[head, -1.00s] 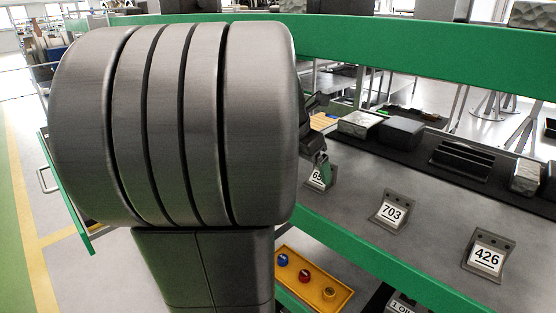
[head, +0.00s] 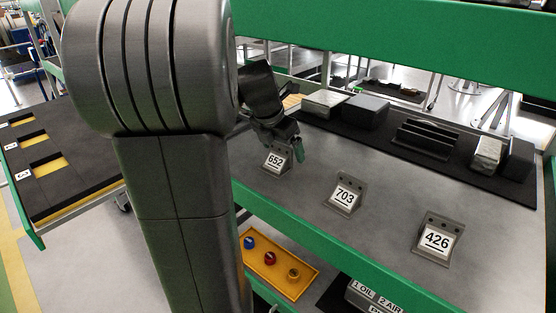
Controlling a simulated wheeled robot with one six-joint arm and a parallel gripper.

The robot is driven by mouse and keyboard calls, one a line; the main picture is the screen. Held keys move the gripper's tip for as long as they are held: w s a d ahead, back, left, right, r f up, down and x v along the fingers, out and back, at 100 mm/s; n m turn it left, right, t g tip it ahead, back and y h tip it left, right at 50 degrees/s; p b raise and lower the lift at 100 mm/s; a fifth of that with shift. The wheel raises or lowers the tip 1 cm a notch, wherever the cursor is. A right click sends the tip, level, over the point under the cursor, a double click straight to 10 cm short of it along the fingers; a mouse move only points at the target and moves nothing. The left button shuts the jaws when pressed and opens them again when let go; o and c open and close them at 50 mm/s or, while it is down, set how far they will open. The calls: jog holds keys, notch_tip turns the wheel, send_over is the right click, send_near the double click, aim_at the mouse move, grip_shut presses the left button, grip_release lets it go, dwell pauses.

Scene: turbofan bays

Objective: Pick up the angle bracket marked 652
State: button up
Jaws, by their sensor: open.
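The angle bracket marked 652 (head: 275,162) stands on the grey shelf in the head view, its white label facing front. My gripper (head: 290,148) is just above and behind it, at its upper right, with a greenish fingertip near the bracket's top edge. The jaws are open; I cannot tell whether a finger touches the bracket. My own arm fills the left of the view. The bracket marked 703 (head: 346,194) and the bracket marked 426 (head: 438,239) stand apart to the right along the same shelf.
A black mat (head: 390,136) at the shelf's back holds several grey blocks and a slotted black rack (head: 427,139). A green beam (head: 400,40) crosses above. Below is a yellow tray (head: 292,283) with coloured knobs. A foam-lined drawer (head: 85,172) is at left.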

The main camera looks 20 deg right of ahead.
jog(key=c, duration=1.2)
jog(key=shift+o, duration=0.2)
